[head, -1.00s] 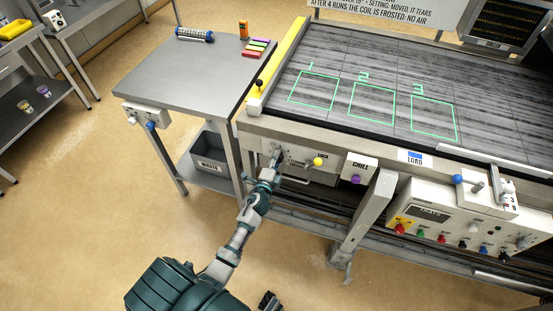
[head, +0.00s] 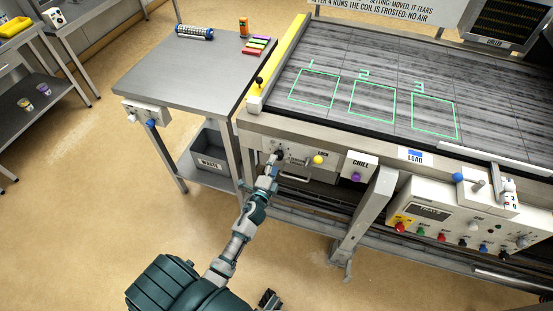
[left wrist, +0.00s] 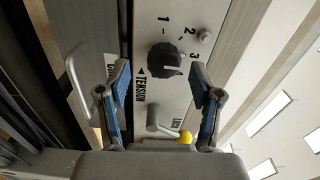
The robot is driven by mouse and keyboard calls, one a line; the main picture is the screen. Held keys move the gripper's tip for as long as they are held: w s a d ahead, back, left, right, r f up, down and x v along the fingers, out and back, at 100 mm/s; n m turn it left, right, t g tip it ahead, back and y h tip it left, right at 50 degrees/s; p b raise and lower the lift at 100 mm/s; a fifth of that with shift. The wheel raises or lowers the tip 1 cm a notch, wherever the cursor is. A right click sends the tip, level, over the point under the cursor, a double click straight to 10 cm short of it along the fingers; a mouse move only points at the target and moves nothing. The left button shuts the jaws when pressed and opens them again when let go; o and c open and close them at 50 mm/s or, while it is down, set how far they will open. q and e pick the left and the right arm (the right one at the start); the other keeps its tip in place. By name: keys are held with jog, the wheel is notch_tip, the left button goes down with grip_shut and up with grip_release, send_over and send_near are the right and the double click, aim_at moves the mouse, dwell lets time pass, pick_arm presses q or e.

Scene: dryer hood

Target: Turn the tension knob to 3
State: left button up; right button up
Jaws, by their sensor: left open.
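The black tension knob (left wrist: 164,60) is on a light panel under the front edge of the machine, with the numbers 1, 2 and 3 around it and the word TENSION with a small triangle beside it. In the left wrist view a pale mark shows at the knob's lower right, towards the 3 side; I cannot tell the exact setting. In the head view the knob (head: 279,153) is small, just beyond my left gripper (head: 272,165). The left gripper (left wrist: 161,80) is open, its blue-padded fingers on either side of the knob, seemingly apart from it. My right gripper is not recognisable.
A LOCK lever with a yellow ball (head: 318,159) is right of the knob, close to the fingers. The CHILL box with a purple knob (head: 356,177) is farther right. A metal handle (left wrist: 78,75) is left of the fingers. A waste bin (head: 211,147) stands below the side table.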

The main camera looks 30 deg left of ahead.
pick_arm(q)
jog(key=v, duration=0.8)
pick_arm(e)
jog(key=shift+d, duration=0.1)
pick_arm(q)
jog(key=shift+f, duration=0.1)
jog(key=s+d+f+n+g+h, duration=0.1)
jog(key=s+d+f+n+g, duration=0.2)
jog(key=f, duration=0.5)
jog(key=s+d+f+n+g, duration=0.1)
jog(key=s+f+n+g, duration=0.2)
jog(key=f, duration=0.6)
jog(key=s+d+f+n+g+h, duration=0.1)
jog(key=s+f+n+g, duration=0.15)
jog(key=s+f, duration=0.4)
jog(key=s+d+f+n+g+h, duration=0.1)
jog(key=s+d+f+n+g, duration=0.1)
jog(key=s+f, duration=0.5)
jog(key=s+d+f+n+g+h, duration=0.1)
jog(key=s+d+f+g, duration=0.4)
jog(key=s, duration=0.5)
jog(key=shift+f+n, duration=0.35)
jog(key=shift+f, duration=0.65)
pick_arm(e)
jog(key=shift+s+f, duration=0.25)
jog(key=shift+s, duration=0.05)
jog(key=shift+w, duration=0.1)
